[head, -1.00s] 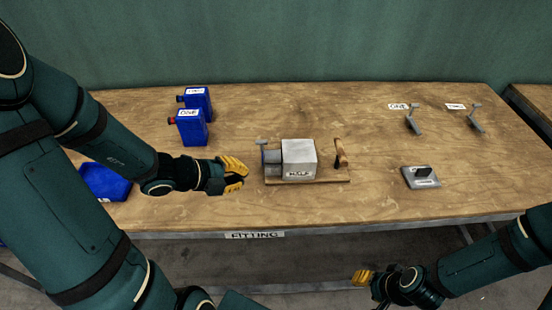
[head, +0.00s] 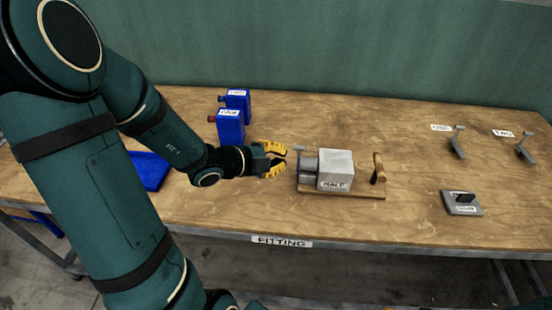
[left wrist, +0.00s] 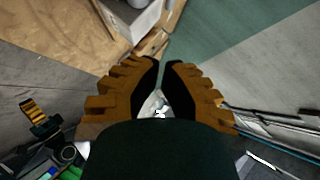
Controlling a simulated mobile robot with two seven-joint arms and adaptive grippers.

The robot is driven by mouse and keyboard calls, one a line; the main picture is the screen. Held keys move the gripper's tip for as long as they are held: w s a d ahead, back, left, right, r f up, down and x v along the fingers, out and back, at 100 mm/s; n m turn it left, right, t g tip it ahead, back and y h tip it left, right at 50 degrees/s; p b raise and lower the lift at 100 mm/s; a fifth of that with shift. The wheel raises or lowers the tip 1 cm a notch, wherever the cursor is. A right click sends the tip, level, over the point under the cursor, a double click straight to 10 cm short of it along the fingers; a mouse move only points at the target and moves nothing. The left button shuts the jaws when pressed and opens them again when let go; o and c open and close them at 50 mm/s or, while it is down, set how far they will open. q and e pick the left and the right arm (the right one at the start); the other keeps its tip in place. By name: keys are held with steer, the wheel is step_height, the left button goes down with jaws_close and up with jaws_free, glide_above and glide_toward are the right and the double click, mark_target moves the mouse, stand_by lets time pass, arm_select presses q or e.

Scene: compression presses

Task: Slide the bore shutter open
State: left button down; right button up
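The press, a pale grey block (head: 335,168) with a front label, sits on a wooden base (head: 355,193). On its left is a grey cylindrical part (head: 308,166) with a thin dark, bluish plate at its left end and a small grey tab (head: 300,148) above. I cannot tell clearly which piece is the shutter. My left gripper (head: 285,160) has orange fingers parted, empty, just left of that end with a small gap. In the left wrist view its fingertips (left wrist: 165,64) are a little apart. My right gripper (left wrist: 33,112) shows small at left there.
Two blue labelled containers (head: 231,125) stand behind my left gripper, and a blue tray (head: 150,171) lies left. A wooden-handled lever (head: 379,170) stands at the press's right. A grey plate (head: 462,205) and two grey levers (head: 457,146) are farther right.

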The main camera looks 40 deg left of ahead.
arm_select(q)
steer(key=w+f+b, duration=0.2)
steer(key=w+f, duration=0.3)
steer(key=w, duration=0.3)
steer(key=shift+w+d+b, duration=0.15)
steer(key=shift+w+b, duration=0.25)
steer(key=w+a+p, duration=0.3)
steer(key=w+p, duration=0.1)
steer(key=w, duration=0.1)
steer(key=shift+w+a+p, duration=0.3)
steer(key=shift+w+p, duration=0.05)
steer(key=shift+w, duration=0.05)
steer(key=shift+r, duration=0.1)
